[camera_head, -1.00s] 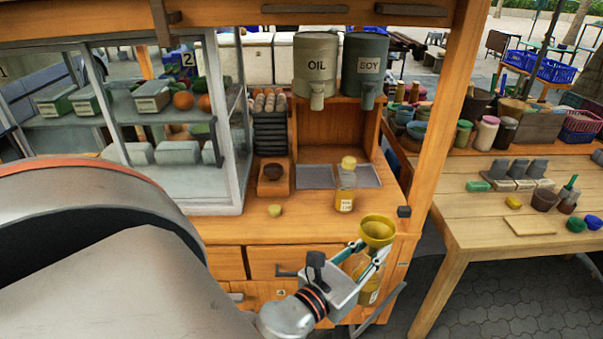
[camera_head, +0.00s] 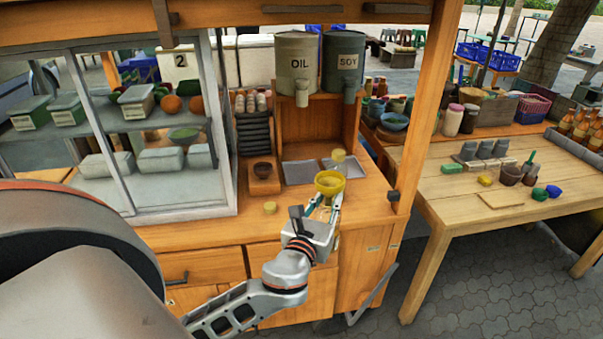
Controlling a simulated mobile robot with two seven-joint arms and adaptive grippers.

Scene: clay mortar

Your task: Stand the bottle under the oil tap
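The oil dispenser (camera_head: 298,64), marked OIL, hangs over a wooden niche with its tap (camera_head: 302,97) facing the front. My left gripper (camera_head: 324,207) comes in from the lower left and is closed around a bottle with a yellow funnel (camera_head: 329,182) on top. The bottle's body is mostly hidden behind the gripper. It appears upright at the counter's front, forward and a little right of the oil tap. A second bottle with a pale yellow cap (camera_head: 338,156) stands on the counter, partly hidden behind the funnel. My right gripper is not in view.
The soy dispenser (camera_head: 343,62) hangs right of the oil one. Grey trays (camera_head: 299,172) lie beneath the taps. A small dark bowl (camera_head: 262,169) and a pale round piece (camera_head: 270,208) are left on the counter. A glass case (camera_head: 150,130) blocks the left; a post (camera_head: 425,110) stands right.

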